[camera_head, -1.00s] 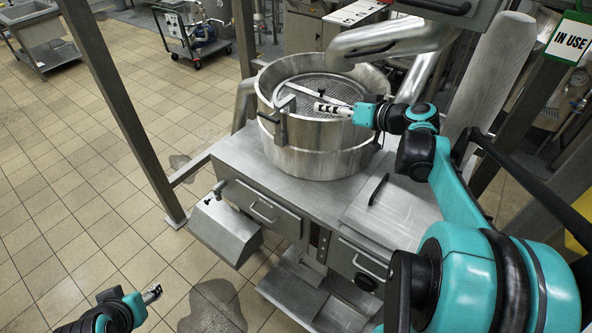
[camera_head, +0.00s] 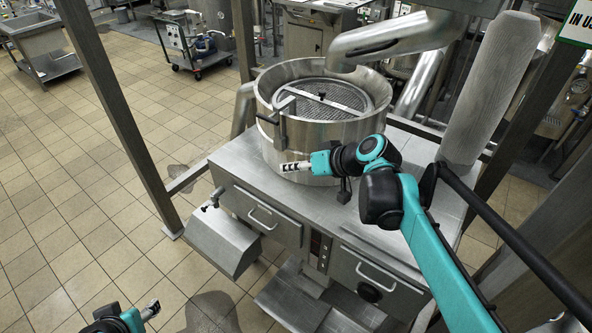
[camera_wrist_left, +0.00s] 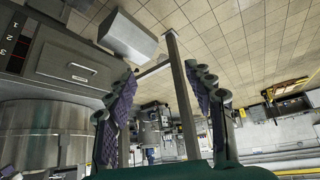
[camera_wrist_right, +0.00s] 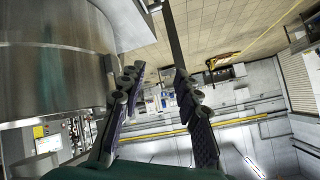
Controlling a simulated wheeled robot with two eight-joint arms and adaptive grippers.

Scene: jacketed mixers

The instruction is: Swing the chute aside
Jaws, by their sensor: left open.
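A thick grey metal chute pipe (camera_head: 395,38) slants in from the upper right in the head view. Its lower end is above the back rim of the round steel mixer vessel (camera_head: 318,132). My right gripper (camera_head: 284,167) is in front of the vessel's lower wall, and its arm crosses the worktop. It is open and empty; the vessel wall (camera_wrist_right: 50,70) fills the left of the right wrist view. My left gripper (camera_head: 156,305) is open and empty at the lower left, in front of the cabinet. Its fingers also show apart in the left wrist view (camera_wrist_left: 165,100).
A mesh grate (camera_head: 318,97) with a crossbar covers the vessel's mouth. A sloped metal box (camera_head: 222,243) sticks out from the cabinet's left front. Posts (camera_head: 118,120) stand at left and right. The tiled floor at left is mostly clear; a cart (camera_head: 195,42) stands behind.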

